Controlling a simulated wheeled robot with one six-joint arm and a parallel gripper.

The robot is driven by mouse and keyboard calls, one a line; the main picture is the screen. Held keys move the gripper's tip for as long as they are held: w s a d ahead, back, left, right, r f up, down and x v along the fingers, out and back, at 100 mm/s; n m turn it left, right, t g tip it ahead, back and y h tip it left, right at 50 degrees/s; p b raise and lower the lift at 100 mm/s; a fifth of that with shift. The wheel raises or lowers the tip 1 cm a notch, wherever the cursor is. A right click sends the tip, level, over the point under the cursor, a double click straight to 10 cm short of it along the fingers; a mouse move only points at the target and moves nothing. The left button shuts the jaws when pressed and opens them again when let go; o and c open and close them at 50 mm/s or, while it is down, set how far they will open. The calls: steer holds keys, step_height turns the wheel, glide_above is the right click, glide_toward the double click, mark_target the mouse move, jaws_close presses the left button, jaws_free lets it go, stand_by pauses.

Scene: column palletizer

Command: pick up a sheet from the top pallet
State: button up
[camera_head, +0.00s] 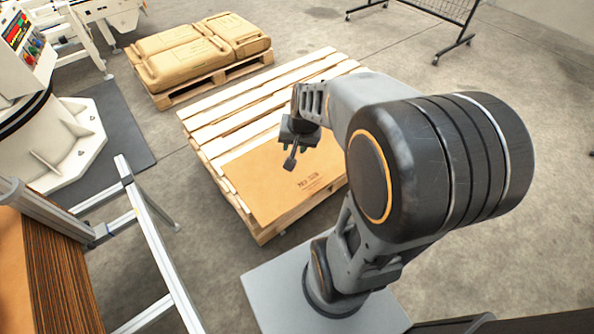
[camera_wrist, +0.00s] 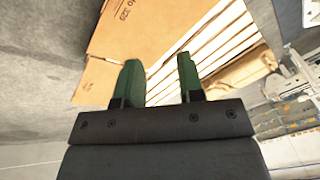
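A flat brown cardboard sheet (camera_head: 285,185) with dark print lies on the near end of a wooden slatted pallet (camera_head: 235,110). In the wrist view the sheet (camera_wrist: 115,35) fills the upper left, beside the bare pallet slats (camera_wrist: 222,40). My gripper (camera_head: 290,162) hangs over the sheet area in the head view, partly hidden by my own arm. In the wrist view its two green fingers (camera_wrist: 159,65) stand apart with nothing between them. Its height above the sheet is hard to tell.
A second pallet (camera_head: 225,75) with tan sacks (camera_head: 200,48) stands behind. A stack of brown sheets (camera_head: 50,280) is at the lower left, beside a metal frame (camera_head: 150,235). A white machine base (camera_head: 55,140) stands left. A wheeled rack (camera_head: 445,15) stands at the back. Floor to the right is clear.

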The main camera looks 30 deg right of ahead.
steer(key=w+d+f+m+b, duration=0.1)
steer(key=d+f+m+b, duration=0.15)
steer(key=f, duration=0.45)
steer(key=w+d+f+m+b, duration=0.1)
steer(key=d+f+m+b, duration=0.1)
steer(key=d+f, duration=0.35)
steer(key=m+b, duration=0.5)
glide_toward(321, 189)
steer(key=shift+m+g, duration=0.25)
steer(key=shift+g, duration=0.05)
steer(key=shift+w+b+x, duration=0.15)
steer(key=shift+b+x, duration=1.5)
steer(key=shift+x, duration=1.2)
steer(key=shift+w+b+x, duration=0.2)
steer(key=shift+b+x, duration=1.45)
steer(key=shift+x, duration=1.25)
steer(key=shift+r, duration=0.15)
steer(key=shift+s, duration=0.1)
steer(key=shift+c, duration=0.2)
jaws_close()
